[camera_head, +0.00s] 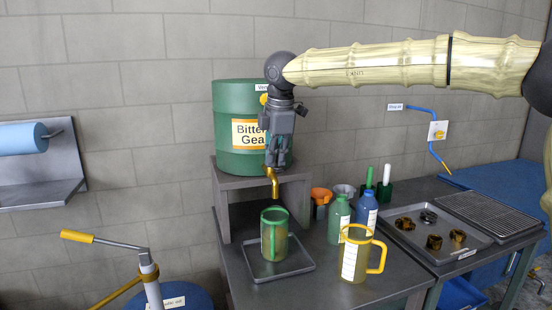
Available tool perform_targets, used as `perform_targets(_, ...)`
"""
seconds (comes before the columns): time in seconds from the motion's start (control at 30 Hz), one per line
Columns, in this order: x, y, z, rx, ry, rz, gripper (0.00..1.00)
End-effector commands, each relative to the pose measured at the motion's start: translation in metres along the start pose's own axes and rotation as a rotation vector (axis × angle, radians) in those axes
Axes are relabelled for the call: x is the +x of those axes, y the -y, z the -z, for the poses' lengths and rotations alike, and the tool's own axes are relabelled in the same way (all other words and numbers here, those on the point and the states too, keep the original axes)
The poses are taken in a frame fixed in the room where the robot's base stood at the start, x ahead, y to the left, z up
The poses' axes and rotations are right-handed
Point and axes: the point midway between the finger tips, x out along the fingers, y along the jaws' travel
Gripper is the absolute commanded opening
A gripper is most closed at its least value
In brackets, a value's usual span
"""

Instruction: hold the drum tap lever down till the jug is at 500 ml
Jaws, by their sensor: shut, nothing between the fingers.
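A green drum (232,110) lies behind my gripper on a grey stand, with a partly hidden label. A brass tap spout (273,186) points down below my gripper. The tap lever is hidden or too small to tell. My gripper (277,160) is shut, pointing down in front of the drum just above the spout; I cannot tell whether it touches the lever. A green-rimmed jug (274,238) stands upright under the spout on a tray. Its fill level is not readable. A second jug (355,256), with yellow rim and handle and a white scale strip, stands to the right.
The drip tray (298,268) sits on the dark bench. Two bottles (340,222) and orange and grey funnels (321,196) stand behind the yellow jug. A parts tray (464,247) is at right. A yellow-handled pump (78,237) rises at front left.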

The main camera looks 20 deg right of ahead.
Motion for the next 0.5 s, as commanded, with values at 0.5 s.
perform_targets(0.5, -0.077, -0.015, 0.002, -0.002, 0.0, -0.004, 0.0)
